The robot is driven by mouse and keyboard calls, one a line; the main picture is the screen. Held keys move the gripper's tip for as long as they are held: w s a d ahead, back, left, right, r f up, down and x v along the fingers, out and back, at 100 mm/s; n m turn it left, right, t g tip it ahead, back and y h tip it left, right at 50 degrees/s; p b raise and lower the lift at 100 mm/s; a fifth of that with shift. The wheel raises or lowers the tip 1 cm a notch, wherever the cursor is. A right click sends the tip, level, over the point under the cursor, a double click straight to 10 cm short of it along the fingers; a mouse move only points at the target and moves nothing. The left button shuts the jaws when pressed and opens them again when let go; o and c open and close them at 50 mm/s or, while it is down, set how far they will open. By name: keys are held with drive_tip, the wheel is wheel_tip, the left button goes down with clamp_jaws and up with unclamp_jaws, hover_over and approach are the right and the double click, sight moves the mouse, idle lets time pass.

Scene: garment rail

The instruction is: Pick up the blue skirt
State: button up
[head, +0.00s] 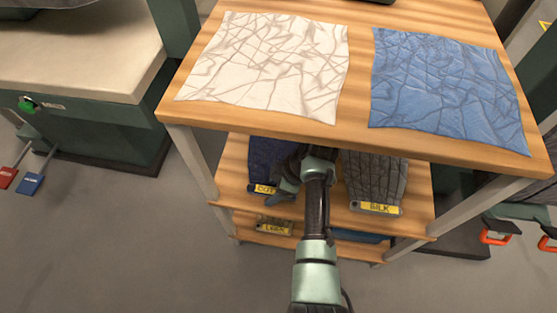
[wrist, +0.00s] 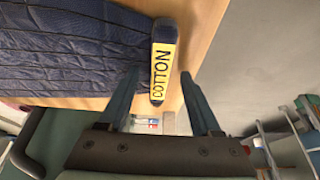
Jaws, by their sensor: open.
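A dark blue pleated garment, which looks like the blue skirt (head: 270,155), lies on the middle shelf below the tabletop, partly hidden by the tabletop's edge and my arm. In the wrist view the skirt (wrist: 75,50) fills the upper left. Its front end bar carries a yellow COTTON label (wrist: 164,55). My gripper (wrist: 158,85) is open and empty, its fingers on either side of the label's lower end in the picture. I cannot tell whether they touch it. In the head view my gripper (head: 290,177) is at the shelf's front, just right of the skirt.
A grey pleated garment (head: 375,180) labelled SILK lies to the right on the same shelf. A cream cloth (head: 265,65) and a blue cloth (head: 445,85) lie flat on the wooden tabletop (head: 360,60) above. A lower shelf holds another labelled item (head: 275,226).

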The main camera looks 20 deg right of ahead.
clamp_jaws()
idle(0.4)
drive_tip(key=shift+r, duration=0.15)
